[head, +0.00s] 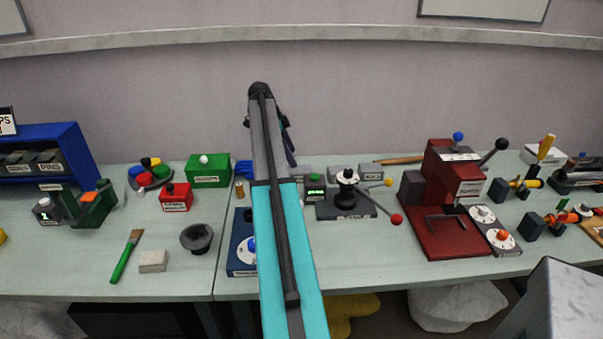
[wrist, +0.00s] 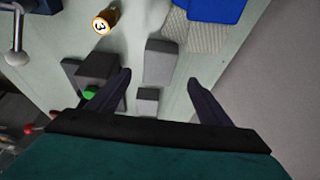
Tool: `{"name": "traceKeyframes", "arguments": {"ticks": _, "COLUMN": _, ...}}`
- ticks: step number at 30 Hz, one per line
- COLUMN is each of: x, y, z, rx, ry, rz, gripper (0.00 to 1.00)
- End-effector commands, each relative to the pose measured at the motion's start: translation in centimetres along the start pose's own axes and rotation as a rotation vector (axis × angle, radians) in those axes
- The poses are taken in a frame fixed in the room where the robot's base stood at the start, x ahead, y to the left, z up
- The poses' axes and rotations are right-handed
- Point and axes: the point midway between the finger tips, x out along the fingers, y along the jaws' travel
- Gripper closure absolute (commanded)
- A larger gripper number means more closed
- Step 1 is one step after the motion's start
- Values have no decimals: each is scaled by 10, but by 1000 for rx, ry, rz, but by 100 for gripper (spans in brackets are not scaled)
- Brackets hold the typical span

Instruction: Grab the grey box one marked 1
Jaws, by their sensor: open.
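In the wrist view, a grey box (wrist: 160,61) lies on the pale bench between and just beyond the fingertips of my gripper (wrist: 159,77). The fingers are apart with nothing held. A second, smaller grey box (wrist: 147,101) lies lower, between the fingers. No number can be read on either, so I cannot tell which is marked 1. In the head view, grey boxes (head: 329,172) and (head: 370,171) stand near the wall, right of my arm. My arm hides part of that area, and the fingertips are not clear there.
A dark box-shaped device (wrist: 95,69) with a green button sits left of the fingers. A brass cylinder marked 3 (wrist: 104,21) and a blue object (wrist: 212,8) lie farther up. A black lever device (head: 346,196) and a red machine (head: 447,225) stand to the right.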

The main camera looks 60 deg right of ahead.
Motion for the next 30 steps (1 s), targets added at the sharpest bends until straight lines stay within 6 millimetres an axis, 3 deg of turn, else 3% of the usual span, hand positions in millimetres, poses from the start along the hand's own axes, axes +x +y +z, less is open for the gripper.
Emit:
{"name": "traceKeyframes", "arguments": {"ticks": 9, "x": 34, "y": 0, "z": -1, "rx": 1, "ry": 0, "rz": 1, "gripper": 27}}
{"name": "traceKeyframes", "arguments": {"ticks": 23, "x": 38, "y": 0, "z": -2, "rx": 2, "ry": 0, "rz": 1, "gripper": 27}}
{"name": "traceKeyframes", "arguments": {"ticks": 30, "x": 53, "y": 2, "z": -4, "rx": 2, "ry": 0, "rz": 2, "gripper": 27}}
